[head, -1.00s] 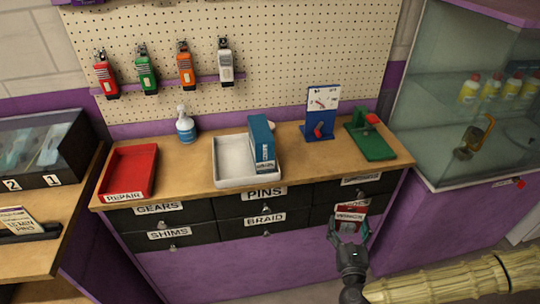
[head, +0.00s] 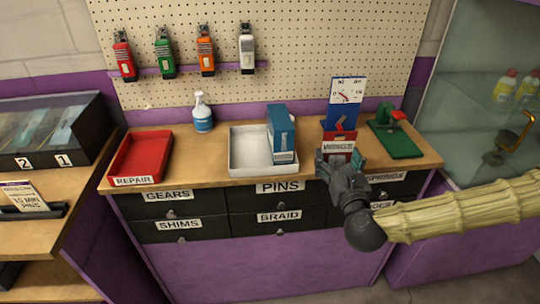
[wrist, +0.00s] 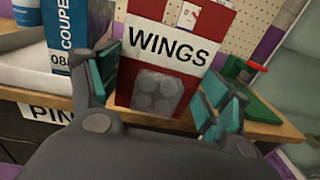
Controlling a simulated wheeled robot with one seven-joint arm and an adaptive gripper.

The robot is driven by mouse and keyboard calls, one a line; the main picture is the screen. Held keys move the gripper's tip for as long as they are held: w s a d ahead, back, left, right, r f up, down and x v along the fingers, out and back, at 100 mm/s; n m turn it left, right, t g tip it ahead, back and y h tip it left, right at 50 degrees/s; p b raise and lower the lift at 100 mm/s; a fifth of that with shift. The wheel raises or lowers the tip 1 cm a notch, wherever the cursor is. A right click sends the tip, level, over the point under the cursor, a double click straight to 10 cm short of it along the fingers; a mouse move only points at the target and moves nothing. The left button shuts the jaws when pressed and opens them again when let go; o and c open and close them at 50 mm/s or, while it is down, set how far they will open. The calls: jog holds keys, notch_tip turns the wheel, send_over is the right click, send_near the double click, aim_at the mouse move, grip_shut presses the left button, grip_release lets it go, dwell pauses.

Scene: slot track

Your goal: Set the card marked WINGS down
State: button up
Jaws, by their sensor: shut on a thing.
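The WINGS card (head: 338,143) is red with a white label, and in the wrist view the card (wrist: 160,80) shows a clear bubble below its label. My gripper (head: 340,162) is shut on the card, with a teal-padded finger at each side of it. The card is upright, near the counter's front edge in the head view. I cannot tell whether the card touches the counter.
On the counter (head: 225,180) stand a red REPAIR tray (head: 113,177), a spray bottle (head: 202,113), a white tray (head: 235,160) with a blue box (head: 282,130), and a green device (head: 400,142). Labelled drawers are below. Some bare wood lies between the red and white trays.

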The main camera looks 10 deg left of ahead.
aim_at(331, 148)
jog(key=shift+s+a+r+n+y+b, duration=0.1)
jog(key=shift+a+r+n+y+b, duration=0.1)
jog(key=shift+a+r, duration=0.35)
jog(key=shift+s+a+r+n+y+b, duration=0.1)
jog(key=shift+a+r+b, duration=0.15)
jog(key=shift+r, duration=0.4)
jog(key=shift+a+r, duration=0.15)
jog(key=shift+w+r, duration=0.1)
jog(key=shift+w, duration=0.2)
jog(key=w+p, duration=0.1)
jog(key=w, duration=0.4)
jog(key=w+f+p, duration=0.1)
jog(key=w, duration=0.4)
jog(key=w+a+p, duration=0.1)
jog(key=w, duration=0.4)
jog(key=shift+f+p, duration=0.25)
jog(key=shift+p, duration=0.15)
jog(key=shift+w+f, duration=0.2)
notch_tip(331, 148, down, 3)
jog(key=shift+f+p, duration=0.1)
jog(key=shift+p, duration=0.65)
jog(key=shift+f+b, duration=0.2)
jog(key=shift+b, duration=0.1)
